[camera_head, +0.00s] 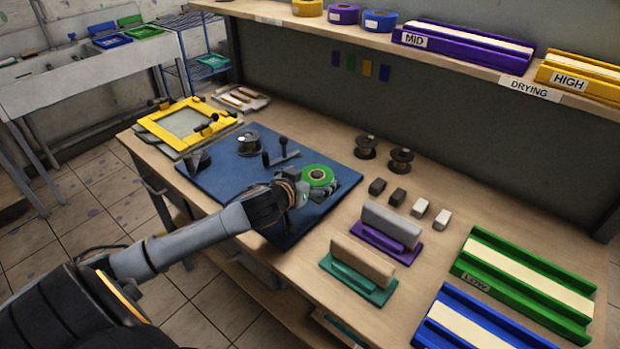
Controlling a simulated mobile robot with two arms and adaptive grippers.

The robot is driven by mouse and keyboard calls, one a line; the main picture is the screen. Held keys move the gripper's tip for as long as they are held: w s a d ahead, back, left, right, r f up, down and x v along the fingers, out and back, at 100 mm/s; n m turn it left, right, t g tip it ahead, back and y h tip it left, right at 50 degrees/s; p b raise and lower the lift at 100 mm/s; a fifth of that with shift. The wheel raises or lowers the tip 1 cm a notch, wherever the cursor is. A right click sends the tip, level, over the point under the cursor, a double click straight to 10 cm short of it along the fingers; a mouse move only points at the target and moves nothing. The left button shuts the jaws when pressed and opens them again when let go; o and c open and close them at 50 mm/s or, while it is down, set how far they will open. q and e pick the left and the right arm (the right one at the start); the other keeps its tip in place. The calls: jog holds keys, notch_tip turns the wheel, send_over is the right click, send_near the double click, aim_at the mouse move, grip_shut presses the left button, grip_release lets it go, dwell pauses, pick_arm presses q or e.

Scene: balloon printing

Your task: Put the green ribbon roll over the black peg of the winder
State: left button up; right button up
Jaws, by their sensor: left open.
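The green ribbon roll (318,174) lies flat at the right part of the blue mat (220,172). My left gripper (318,192) is open, with its fingers low at the near side of the roll. I cannot tell whether they touch it. The dark winder parts on the mat include a spool (249,142) and a crank-like black piece (281,152). A dark base shows beside the roll. Whether the black peg is inside the roll's hole is too small to tell. My right gripper is not in view.
Green (572,327) and blue (418,338) trays lie at the right. A shelf (400,47) overhangs the back.

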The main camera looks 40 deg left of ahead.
pick_arm(q)
jog(key=v, duration=1.2)
jog(key=shift+d, duration=0.1)
dwell(0.4)
